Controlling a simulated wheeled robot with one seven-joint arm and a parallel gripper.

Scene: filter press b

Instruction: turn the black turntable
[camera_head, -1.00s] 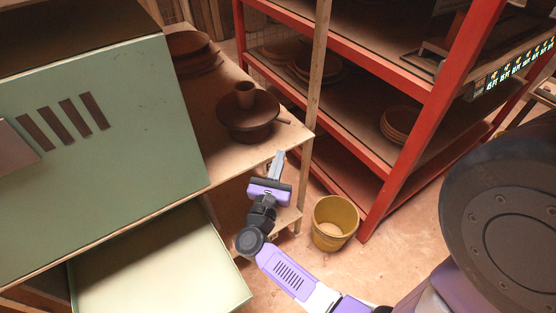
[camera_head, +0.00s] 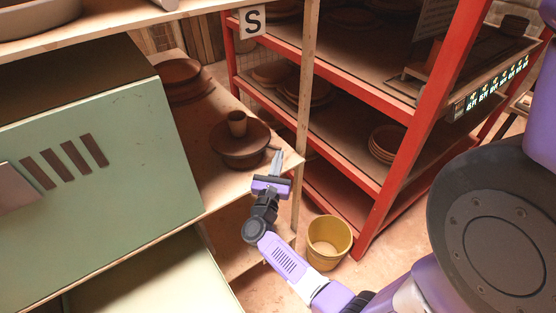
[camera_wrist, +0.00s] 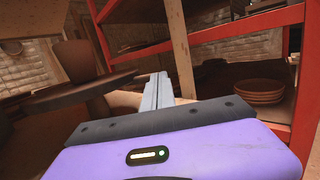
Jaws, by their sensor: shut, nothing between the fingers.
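The turntable (camera_head: 250,144) is a dark round disc, brownish in this light, on the wooden shelf left of centre. A small brown cup (camera_head: 237,123) stands upright on its top. In the wrist view the turntable (camera_wrist: 72,94) shows edge-on at the left, with the cup (camera_wrist: 76,60) on it. My gripper (camera_head: 276,160) is shut and empty at the right side of the turntable, close to its rim. In the wrist view the fingers (camera_wrist: 157,91) are together, just right of the rim. I cannot tell whether they touch it.
A green cabinet (camera_head: 120,165) stands left of the shelf (camera_head: 199,128). A wooden post (camera_head: 305,100) rises right of my gripper. A red rack (camera_head: 415,150) with stacked plates (camera_head: 384,143) stands behind. A yellow bucket (camera_head: 329,243) is on the floor.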

